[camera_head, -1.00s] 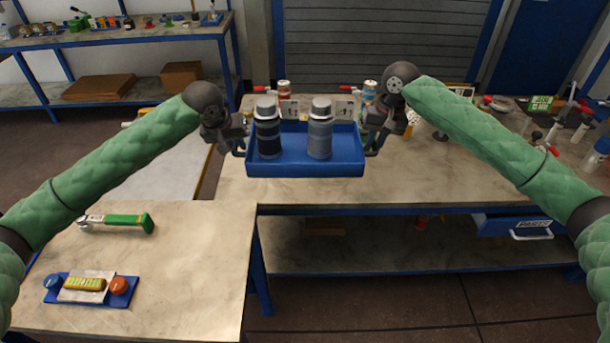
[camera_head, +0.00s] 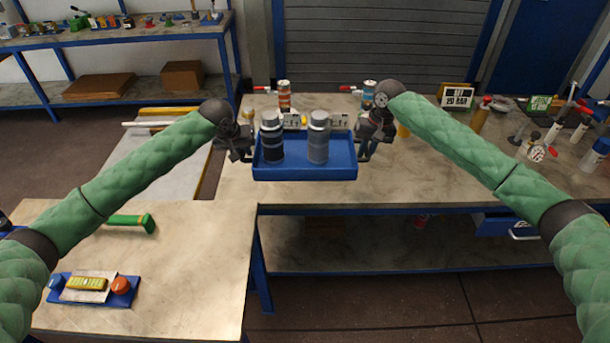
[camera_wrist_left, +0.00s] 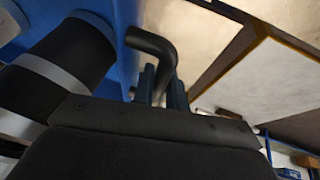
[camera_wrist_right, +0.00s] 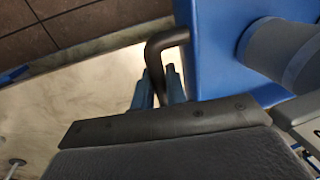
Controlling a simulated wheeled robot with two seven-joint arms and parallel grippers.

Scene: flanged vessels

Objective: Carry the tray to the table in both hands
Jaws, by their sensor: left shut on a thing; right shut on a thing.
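The blue tray (camera_head: 305,170) is held between my two grippers over the front part of the workbench (camera_head: 420,180). A black vessel (camera_head: 271,140) and a grey vessel (camera_head: 318,140) stand upright in it. My left gripper (camera_head: 246,154) is shut on the tray's left handle, a dark bent bar (camera_wrist_left: 155,42) in the left wrist view. My right gripper (camera_head: 364,152) is shut on the right handle, which shows in the right wrist view (camera_wrist_right: 165,42). The tray looks about level. I cannot tell whether its underside touches the bench.
Cans, red-handled clamps and a sign (camera_head: 456,96) stand at the back of the bench; bottles (camera_head: 555,132) crowd its right side. A nearer table (camera_head: 190,270) at left bears a green-handled tool (camera_head: 130,221) and a small blue tray (camera_head: 125,298). The bench front is clear.

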